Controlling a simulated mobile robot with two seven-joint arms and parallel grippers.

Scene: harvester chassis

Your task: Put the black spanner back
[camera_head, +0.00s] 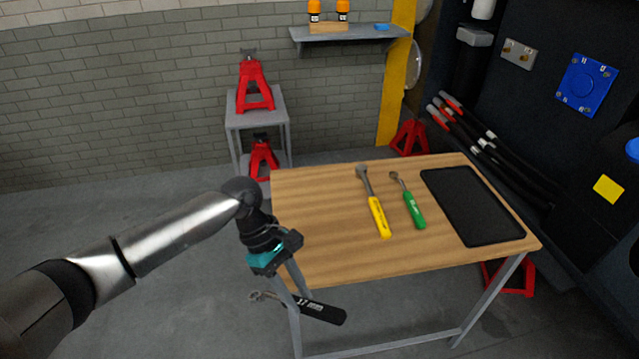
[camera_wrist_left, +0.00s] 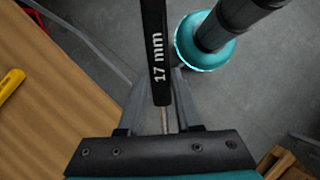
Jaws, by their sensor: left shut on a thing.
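The black spanner (camera_head: 322,311), with a metal ring end and white "17 mm" lettering, is off the table, over the floor by the table's front left corner. My left gripper (camera_head: 298,300) is shut on it, near the metal shank. In the left wrist view the black handle (camera_wrist_left: 157,50) points up and away from the jaws. My right gripper is in neither view. A yellow-handled tool (camera_head: 377,212) and a green-handled tool (camera_head: 411,205) lie side by side on the wooden table (camera_head: 330,240).
A black tray or mat (camera_head: 472,205) covers the table's right part; the left part is bare wood. A grey stand (camera_head: 238,110) with red jack stands is behind the table. The dark machine chassis (camera_head: 560,160) is at right. A wall shelf (camera_head: 350,34) is at the back.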

